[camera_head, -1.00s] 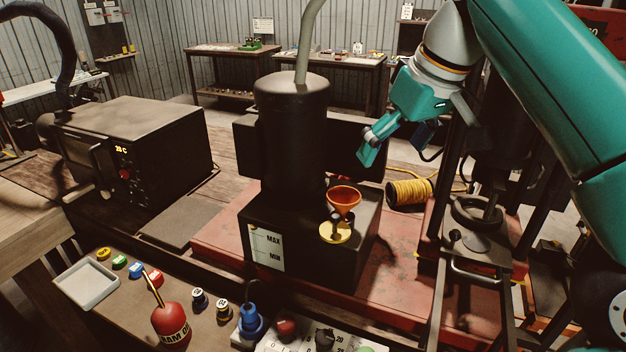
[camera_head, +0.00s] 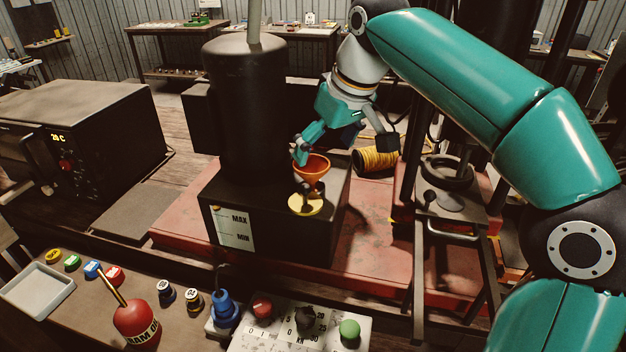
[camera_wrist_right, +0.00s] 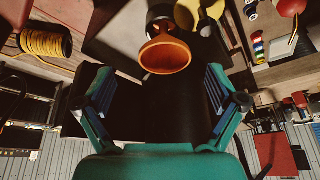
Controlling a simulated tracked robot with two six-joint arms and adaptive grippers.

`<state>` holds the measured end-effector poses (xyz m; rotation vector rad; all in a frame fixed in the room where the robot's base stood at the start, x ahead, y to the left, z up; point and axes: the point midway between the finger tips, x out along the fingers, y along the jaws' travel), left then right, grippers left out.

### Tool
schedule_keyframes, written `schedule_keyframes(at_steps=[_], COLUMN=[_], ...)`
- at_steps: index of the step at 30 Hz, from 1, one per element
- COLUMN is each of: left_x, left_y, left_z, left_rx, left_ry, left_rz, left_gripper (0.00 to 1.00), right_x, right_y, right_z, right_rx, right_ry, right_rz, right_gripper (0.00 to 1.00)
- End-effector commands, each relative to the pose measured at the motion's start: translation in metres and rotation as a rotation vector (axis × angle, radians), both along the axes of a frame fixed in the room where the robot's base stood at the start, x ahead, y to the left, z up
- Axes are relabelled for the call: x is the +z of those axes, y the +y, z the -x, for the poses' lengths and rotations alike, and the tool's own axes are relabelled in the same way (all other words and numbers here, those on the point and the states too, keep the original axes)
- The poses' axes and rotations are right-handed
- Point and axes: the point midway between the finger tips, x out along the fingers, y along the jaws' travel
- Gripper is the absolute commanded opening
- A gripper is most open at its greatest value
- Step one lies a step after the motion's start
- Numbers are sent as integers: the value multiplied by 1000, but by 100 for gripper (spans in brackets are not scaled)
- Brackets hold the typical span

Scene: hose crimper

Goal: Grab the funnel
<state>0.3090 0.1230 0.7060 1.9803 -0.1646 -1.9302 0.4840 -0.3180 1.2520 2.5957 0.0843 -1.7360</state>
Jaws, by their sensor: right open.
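The orange funnel (camera_head: 311,171) stands upright on the black machine block, by a yellow disc-shaped cap (camera_head: 306,204). In the right wrist view the funnel (camera_wrist_right: 165,54) lies ahead, between the lines of the two fingers and just beyond their tips. My right gripper (camera_head: 302,150) is open and empty, just behind and above the funnel in the head view. In the wrist view its two fingers (camera_wrist_right: 160,88) are spread wide. I cannot tell whether a finger touches the funnel. My left gripper is not in view.
A dark cylinder (camera_head: 245,110) rises close to the left of the funnel. A yellow cord spool (camera_head: 376,160) lies behind right, and a press frame (camera_head: 447,205) stands to the right. A red oil can (camera_head: 134,320) and control knobs (camera_head: 306,317) are in front.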

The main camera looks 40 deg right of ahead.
Motion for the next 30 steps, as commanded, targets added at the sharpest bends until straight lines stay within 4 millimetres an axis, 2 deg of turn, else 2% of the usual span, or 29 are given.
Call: schedule_keyframes(at_steps=[4,13,21,23,30], left_x=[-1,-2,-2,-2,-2], left_y=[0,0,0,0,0], left_z=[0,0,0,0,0], left_rx=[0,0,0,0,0], left_ry=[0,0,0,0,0], left_rz=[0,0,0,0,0], left_gripper=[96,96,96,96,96], right_x=[-10,-46,-50,-49,-49], right_y=[2,8,8,8,8], right_z=[-3,-16,-18,-18,-18], right_rx=[1,1,1,1,1], right_ry=[3,2,-1,-1,-1], right_rz=[0,0,-1,-1,-1], right_gripper=[95,95,95,88,48])
